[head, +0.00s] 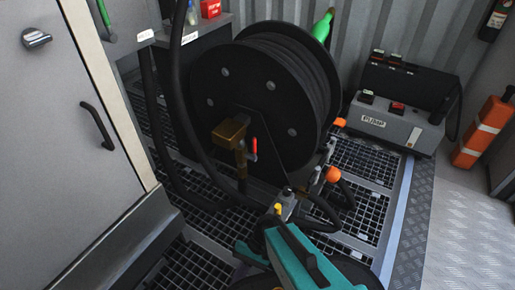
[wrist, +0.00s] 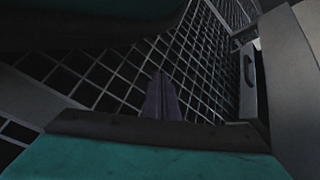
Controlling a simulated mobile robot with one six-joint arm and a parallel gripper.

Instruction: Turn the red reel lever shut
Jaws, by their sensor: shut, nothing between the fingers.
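The red reel lever (head: 254,149) stands about upright in the head view, beside the brass valve and pipe (head: 232,132) in front of the black hose reel (head: 272,92). In the wrist view my gripper (wrist: 161,75) is shut and empty, its dark fingers together over the floor grating. The lever does not show in the wrist view. In the head view my teal arm fills the bottom middle, below and right of the lever. I cannot make out the fingertips there. My gripper does not touch the lever in any visible way.
A grey cabinet (head: 55,120) with a black handle stands at left. A black hose (head: 176,110) hangs between it and the reel. A pump box (head: 395,122) and an orange case (head: 482,132) are at right. Orange-capped fittings (head: 333,174) stand near my arm.

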